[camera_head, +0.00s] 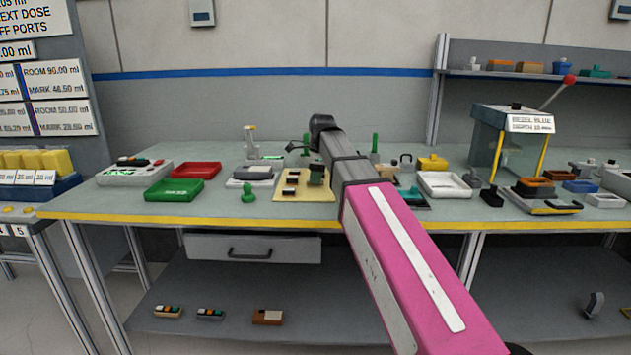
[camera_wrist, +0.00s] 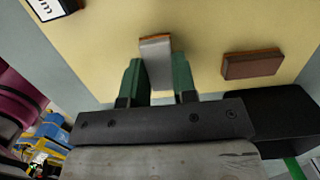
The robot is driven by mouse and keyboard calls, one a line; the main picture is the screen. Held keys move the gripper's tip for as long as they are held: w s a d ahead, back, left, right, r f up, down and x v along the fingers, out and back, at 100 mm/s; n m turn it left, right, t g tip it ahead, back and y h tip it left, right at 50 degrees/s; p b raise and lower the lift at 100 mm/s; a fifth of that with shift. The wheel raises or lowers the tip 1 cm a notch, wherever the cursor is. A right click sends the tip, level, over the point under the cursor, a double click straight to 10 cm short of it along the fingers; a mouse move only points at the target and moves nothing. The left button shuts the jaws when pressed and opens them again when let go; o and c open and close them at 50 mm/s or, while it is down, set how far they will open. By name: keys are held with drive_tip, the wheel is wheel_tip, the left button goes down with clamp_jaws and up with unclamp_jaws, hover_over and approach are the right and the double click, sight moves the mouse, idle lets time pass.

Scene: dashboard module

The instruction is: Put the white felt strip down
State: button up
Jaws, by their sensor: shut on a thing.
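In the wrist view, my gripper (camera_wrist: 158,72) has its two green fingers closed on a pale grey-white strip (camera_wrist: 157,62) with an orange-brown far edge. This looks like the white felt strip. It sticks out past the fingertips over a pale yellow board (camera_wrist: 205,25). I cannot tell whether it touches the board.
A brown-topped block (camera_wrist: 252,65) sits on the board to the right of the fingers. A white-labelled piece (camera_wrist: 48,8) is at upper left. On the bench are a red tray (camera_head: 197,170), a green tray (camera_head: 174,190) and a white tray (camera_head: 443,186).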

drive_tip(key=r, duration=0.2)
drive_tip(key=s+a+r, duration=0.1)
drive_tip(key=r, duration=0.1)
drive_tip(key=s+a+r, duration=0.6)
drive_tip(key=s+a, duration=0.1)
drive_tip(key=w+a+r, duration=0.2)
drive_tip(key=w+a, duration=0.1)
drive_tip(key=a, duration=0.6)
drive_tip(key=w+a+r, duration=0.2)
drive_tip(key=a, duration=0.7)
hover_over(259, 169)
wheel_tip(259, 169, down, 7)
drive_tip(key=shift+w+d+r, duration=0.1)
drive_tip(key=shift+w, duration=0.05)
drive_tip(key=shift+f, duration=2.05)
drive_tip(key=shift+f, duration=0.1)
drive_tip(key=o, duration=0.9)
drive_tip(key=shift+o, duration=0.2)
